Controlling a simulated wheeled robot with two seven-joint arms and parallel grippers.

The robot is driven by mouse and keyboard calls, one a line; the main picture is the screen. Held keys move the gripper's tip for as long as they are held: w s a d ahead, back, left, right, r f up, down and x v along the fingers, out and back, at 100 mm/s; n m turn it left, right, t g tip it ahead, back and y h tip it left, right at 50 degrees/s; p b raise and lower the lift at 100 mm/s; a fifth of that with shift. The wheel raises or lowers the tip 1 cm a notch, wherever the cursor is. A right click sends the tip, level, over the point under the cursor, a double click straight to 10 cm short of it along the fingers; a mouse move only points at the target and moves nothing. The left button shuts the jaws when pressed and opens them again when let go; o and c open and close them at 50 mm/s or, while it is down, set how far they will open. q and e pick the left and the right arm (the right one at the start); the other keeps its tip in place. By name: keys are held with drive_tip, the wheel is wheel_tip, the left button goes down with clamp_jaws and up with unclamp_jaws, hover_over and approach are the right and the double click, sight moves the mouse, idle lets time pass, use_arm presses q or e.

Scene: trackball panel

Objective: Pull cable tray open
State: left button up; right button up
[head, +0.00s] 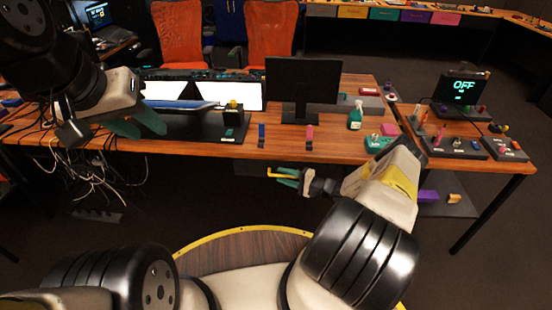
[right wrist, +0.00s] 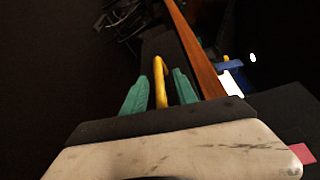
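The cable tray (head: 252,169) is a dark box under the front edge of the table, mostly hidden in shadow. In the right wrist view a yellow handle (right wrist: 160,82) stands out from the dark tray front (right wrist: 165,44). My right gripper (right wrist: 160,88) has its green fingers on either side of this handle, with narrow gaps showing, so it looks open around it. In the head view my right gripper (head: 284,177) is below the table edge, with the yellow handle (head: 279,176) at its fingers. My left gripper (head: 145,125) hangs near the table's left front; its opening is unclear.
The wooden table (head: 215,147) edge runs just above my right gripper. A monitor (head: 301,80), a green spray bottle (head: 355,115) and small control panels (head: 455,146) stand on it. Loose cables (head: 92,178) hang under its left part. The floor between my base and the table is clear.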

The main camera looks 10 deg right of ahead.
clamp_jaws()
idle(1.3)
